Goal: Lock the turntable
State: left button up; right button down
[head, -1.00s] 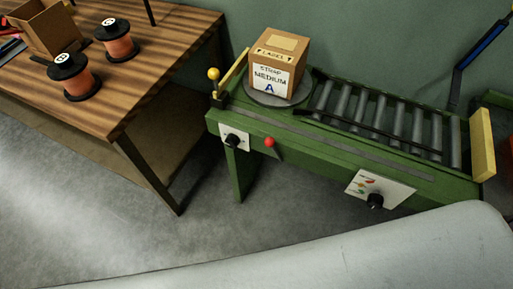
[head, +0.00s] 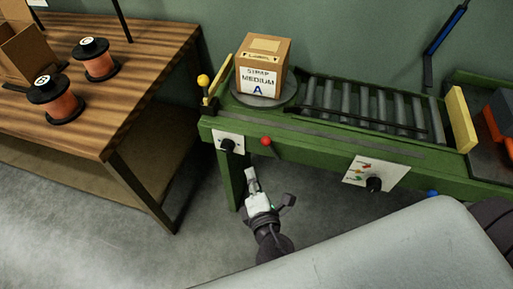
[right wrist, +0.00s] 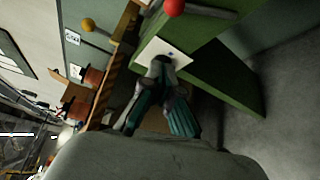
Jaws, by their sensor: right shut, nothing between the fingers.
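The turntable (head: 255,102) is a grey disc at the left end of the green conveyor, under a cardboard box (head: 262,68) labelled "STRAP MEDIUM A". A lever with a yellow ball (head: 203,80) stands at its left. A red ball knob (head: 266,141) and a black knob (head: 227,145) on a white plate are on the front side. My right gripper (head: 251,175) is shut and empty, below the red knob. In the right wrist view, its fingers (right wrist: 160,68) overlap the white plate (right wrist: 154,49); the red ball (right wrist: 173,7) is above. My left gripper is not in view.
A second panel (head: 366,172) with a black knob is further right on the conveyor front. A wooden table (head: 130,75) with orange spools (head: 58,103) stands at the left. Open floor lies between table and conveyor legs.

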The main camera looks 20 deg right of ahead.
aim_at(270, 148)
jog(key=w, duration=0.3)
jog(key=w+f+p, duration=0.1)
jog(key=w, duration=0.2)
jog(key=w+p, duration=0.1)
jog(key=w, duration=0.2)
jog(key=shift+w+d+f, duration=0.15)
jog(key=shift+d+f, duration=0.05)
jog(key=shift+d, duration=0.2)
jog(key=d, duration=0.1)
jog(key=p, duration=0.1)
jog(key=d+p, duration=0.1)
jog(key=shift+s+d+r, duration=0.25)
jog(key=shift+d+r, duration=0.05)
jog(key=shift+r, duration=0.1)
jog(key=shift+s+d+r, duration=0.15)
jog(key=shift+s+d, duration=0.1)
jog(key=shift+d, duration=0.2)
jog(key=shift+w, duration=0.1)
